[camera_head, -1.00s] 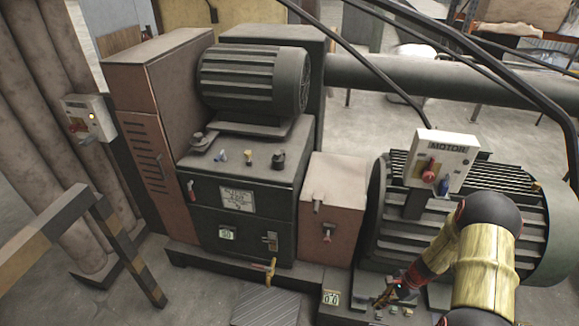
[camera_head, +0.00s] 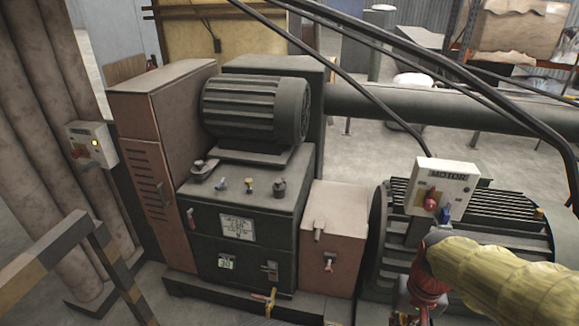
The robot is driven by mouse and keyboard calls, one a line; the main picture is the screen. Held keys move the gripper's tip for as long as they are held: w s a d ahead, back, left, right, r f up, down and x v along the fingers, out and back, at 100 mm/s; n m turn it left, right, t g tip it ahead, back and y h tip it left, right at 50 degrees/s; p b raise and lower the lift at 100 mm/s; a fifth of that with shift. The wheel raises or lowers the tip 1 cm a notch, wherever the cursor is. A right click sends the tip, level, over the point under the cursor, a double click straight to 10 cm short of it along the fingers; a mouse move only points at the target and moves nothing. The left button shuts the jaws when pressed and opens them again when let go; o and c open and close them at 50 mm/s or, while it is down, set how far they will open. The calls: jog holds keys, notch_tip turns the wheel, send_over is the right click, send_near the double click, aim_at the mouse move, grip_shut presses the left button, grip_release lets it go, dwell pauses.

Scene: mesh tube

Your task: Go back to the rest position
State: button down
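My arm, in a yellow sleeve, comes in from the right edge in the head view. Its red and black wrist end (camera_head: 428,285) hangs in front of the large dark motor (camera_head: 512,238) at the right, just below the white motor control box (camera_head: 428,198) with its red and blue knobs. The fingers of my gripper are too small and dark against the motor's base to make out. I see nothing clearly held.
A dark machine cabinet (camera_head: 225,262) with a finned motor (camera_head: 252,108) on top stands in the middle. A striped barrier (camera_head: 75,235) is at the left, near a wall switch box (camera_head: 93,146). Thick black cables (camera_head: 395,118) cross the upper right.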

jog(key=s+a+r+n+t, duration=0.1)
jog(key=s+a+r+t, duration=0.1)
jog(key=r, duration=0.4)
jog(key=s+a+r+n+t, duration=0.1)
jog(key=s+a+r+t, duration=0.2)
jog(key=r, duration=0.4)
jog(key=shift+s+a+r+n+h, duration=0.15)
jog(key=shift+s+n+h, duration=0.15)
jog(key=shift+s+n, duration=0.1)
jog(key=c, duration=2.6)
grip_release()
